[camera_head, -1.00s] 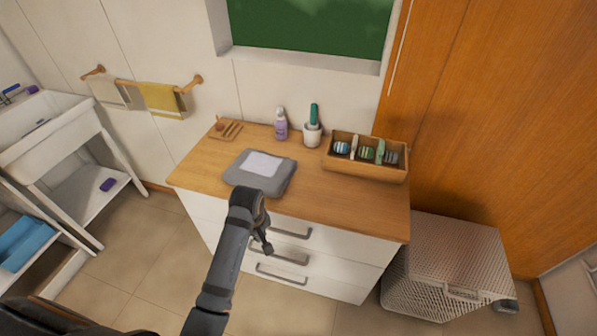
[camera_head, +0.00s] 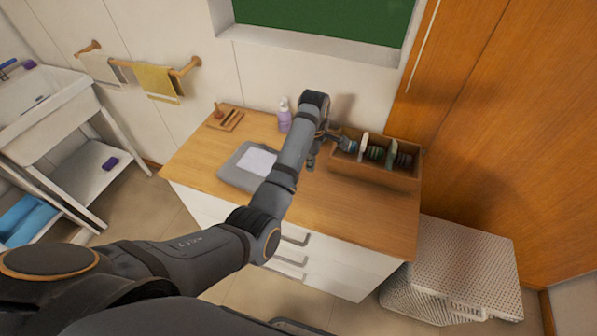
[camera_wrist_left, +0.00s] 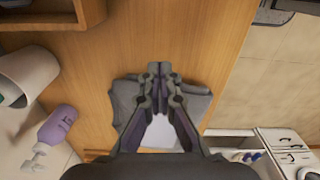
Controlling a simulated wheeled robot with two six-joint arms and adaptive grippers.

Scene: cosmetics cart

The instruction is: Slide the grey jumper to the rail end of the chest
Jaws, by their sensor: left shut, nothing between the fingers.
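The grey jumper (camera_head: 230,172) lies folded flat on the wooden top of the chest (camera_head: 350,210), left of centre, with a white patch on it. My left arm hides its right part in the head view. My left gripper (camera_head: 312,163) is above the chest top, right of the jumper and near the organiser box. It is shut and empty. In the left wrist view the closed fingertips (camera_wrist_left: 158,72) are in front of the jumper (camera_wrist_left: 197,104). The rail (camera_head: 130,65) is on the wall beyond the chest's left end.
A purple bottle (camera_head: 285,116) stands at the back, with a wooden dish (camera_head: 226,118) to its left. A wooden box (camera_head: 375,172) of small items stands at the right; the white cup (camera_wrist_left: 28,72) shows in the wrist view. The front right top is clear.

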